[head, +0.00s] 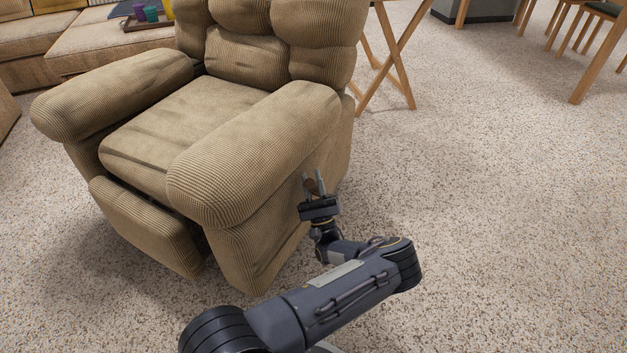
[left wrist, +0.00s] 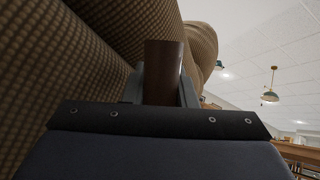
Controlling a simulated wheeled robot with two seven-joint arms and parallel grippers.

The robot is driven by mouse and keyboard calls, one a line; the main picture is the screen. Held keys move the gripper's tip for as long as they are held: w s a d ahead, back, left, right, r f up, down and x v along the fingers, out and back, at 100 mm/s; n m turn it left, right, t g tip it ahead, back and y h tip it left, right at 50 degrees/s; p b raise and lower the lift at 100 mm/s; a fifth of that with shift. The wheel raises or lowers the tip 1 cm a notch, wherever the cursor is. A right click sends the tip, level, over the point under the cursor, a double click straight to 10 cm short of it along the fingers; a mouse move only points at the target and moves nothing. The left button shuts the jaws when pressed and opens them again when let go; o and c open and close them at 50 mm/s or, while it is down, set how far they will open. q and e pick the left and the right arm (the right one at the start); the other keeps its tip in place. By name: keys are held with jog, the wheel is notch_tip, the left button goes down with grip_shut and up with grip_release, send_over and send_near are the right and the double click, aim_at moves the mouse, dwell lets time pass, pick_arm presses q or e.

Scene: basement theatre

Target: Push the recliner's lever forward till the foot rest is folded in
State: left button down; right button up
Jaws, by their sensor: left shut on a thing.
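The tan corduroy recliner (head: 225,140) stands upright in the middle left of the head view. Its foot rest (head: 146,223) is at the front, below the seat, tilted slightly out with a dark gap above it. My left gripper (head: 314,186) is at the recliner's right-hand side, below the padded arm rest. It is shut on the brown lever (head: 310,186), which shows larger between the fingers in the left wrist view (left wrist: 163,72). The lever's lower end is hidden by the gripper in the wrist view. My right gripper is not in view.
Speckled carpet (head: 480,200) is clear to the right of the recliner. A wooden folding-leg stand (head: 390,60) is behind it. A sofa (head: 110,45) with a tray (head: 147,22) is at the back left. Wooden chairs and table legs (head: 597,65) are at the far right.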

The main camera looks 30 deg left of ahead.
pick_arm(q)
jog(key=shift+a, duration=0.1)
jog(key=c, duration=1.2)
grip_release()
jog(key=p+v, duration=0.1)
jog(key=v, duration=0.6)
jog(key=shift+s+d+f, duration=0.15)
jog(key=shift+d+f, duration=0.1)
